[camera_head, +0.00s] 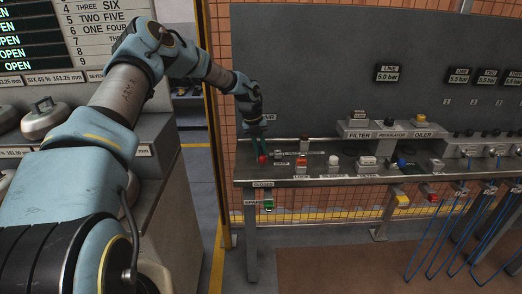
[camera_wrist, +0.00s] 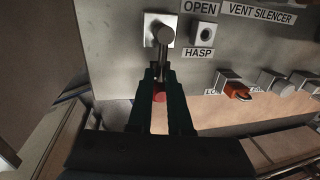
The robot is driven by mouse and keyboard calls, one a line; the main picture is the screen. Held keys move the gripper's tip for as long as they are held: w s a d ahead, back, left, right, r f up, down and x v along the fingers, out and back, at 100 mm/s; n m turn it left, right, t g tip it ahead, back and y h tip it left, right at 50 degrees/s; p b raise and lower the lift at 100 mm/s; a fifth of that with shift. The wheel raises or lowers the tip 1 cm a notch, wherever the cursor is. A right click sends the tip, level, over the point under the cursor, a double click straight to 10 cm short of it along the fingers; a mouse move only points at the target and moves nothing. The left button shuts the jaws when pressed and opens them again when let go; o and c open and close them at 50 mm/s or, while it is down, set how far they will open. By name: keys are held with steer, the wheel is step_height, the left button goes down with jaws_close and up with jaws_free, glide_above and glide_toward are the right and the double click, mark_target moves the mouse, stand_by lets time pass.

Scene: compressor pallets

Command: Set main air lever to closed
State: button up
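The main air lever shows in the wrist view as a metal shaft (camera_wrist: 164,48) running down from a square plate to a red knob (camera_wrist: 159,97). An OPEN label (camera_wrist: 200,8) is to the right of its pivot. In the head view the red knob (camera_head: 262,159) is at the left end of the bench, above a CLOSED label (camera_head: 263,184). My gripper (camera_wrist: 160,72) has its dark fingers close along both sides of the lever, narrowed to about the knob's width, and looks shut on it. The fingers hide part of the shaft and knob sides.
A HASP plate (camera_wrist: 202,33) sits right of the lever. An orange-red valve (camera_wrist: 238,91) and other fittings stand farther right. The grey bench (camera_head: 340,180) carries several valves. A yellow post (camera_head: 212,130) stands left of the bench. Blue hoses (camera_head: 455,240) hang at the right.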

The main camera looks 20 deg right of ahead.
steer(key=o, duration=0.4)
steer(key=shift+c, duration=0.2)
steer(key=shift+r, duration=0.1)
step_height(320, 180, up, 10)
steer(key=a+b, duration=0.2)
steer(key=b, duration=0.1)
steer(key=shift+w+r+b, duration=0.2)
steer(key=shift+w+b, duration=0.1)
steer(key=shift+w, duration=0.1)
steer(key=s+a+r+m, duration=0.1)
steer(key=s+a+m, duration=0.7)
steer(key=a+m, duration=0.3)
steer(key=s+a+r+m+t+y, duration=0.1)
steer(key=s+a+m, duration=0.6)
steer(key=a+m, duration=0.4)
steer(key=s+a+m+t, duration=0.1)
steer(key=s+a+m, duration=0.7)
steer(key=a, duration=0.5)
steer(key=m, duration=0.2)
steer(key=shift+s+a+r+m+y, duration=0.3)
steer(key=shift+a+r+m+y, duration=0.05)
steer(key=shift+r+m+y, duration=0.05)
